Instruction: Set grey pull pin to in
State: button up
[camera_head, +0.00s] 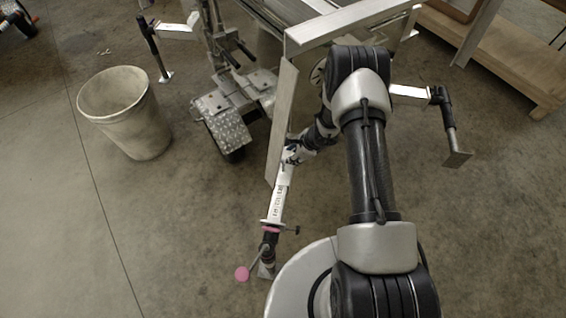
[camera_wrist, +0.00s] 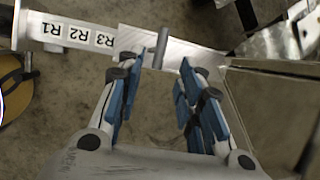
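In the wrist view a short grey pin (camera_wrist: 161,47) stands up from a bright metal plate on the trailer's bar. I take it to be the grey pull pin. My gripper (camera_wrist: 156,66) is open, with its two blue-padded fingers on either side of the pin's line. The pin is near the fingertips, and neither finger visibly touches it. In the head view my gripper (camera_head: 292,155) is at the upper end of the labelled bar (camera_head: 279,198). The pin cannot be made out there. How deep it sits cannot be told.
Labels R1, R2 and R3 mark the bar (camera_wrist: 32,30). A pink ball (camera_head: 242,274) and a pink band (camera_head: 271,229) are at the bar's near end. A grey bin (camera_head: 128,115) stands left on open floor. A metal trailer rail (camera_head: 283,125) runs close beside my gripper.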

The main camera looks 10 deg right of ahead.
jog(key=b+x, duration=0.3)
jog(key=x, duration=0.7)
jog(key=shift+w+f, duration=0.1)
jog(key=shift+f, duration=0.1)
jog(key=shift+r, duration=0.1)
grip_shut()
